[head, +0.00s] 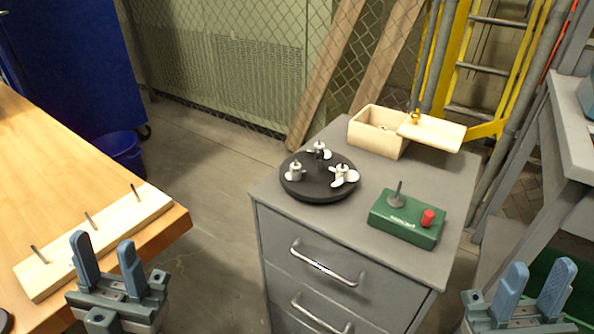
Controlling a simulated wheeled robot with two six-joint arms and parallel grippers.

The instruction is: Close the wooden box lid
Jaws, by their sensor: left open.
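The wooden box (374,140) stands at the back of the grey cabinet top. Its open top shows a small item inside that I cannot make out. The wooden lid (432,132) is a flat pale panel jutting out to the right of the box, leaving the left part uncovered. A small brass knob (415,117) shows at the lid's back left. My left gripper (103,242) is open and empty at the lower left, by the wooden workbench. My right gripper (540,268) is open and empty at the lower right. Both are well apart from the box.
On the grey cabinet (385,238), a black round tray (319,193) holds small propellers in front of the box. A green block (406,220) with a post and a red knob sits at the front right. A pegged board (95,240) lies on the workbench.

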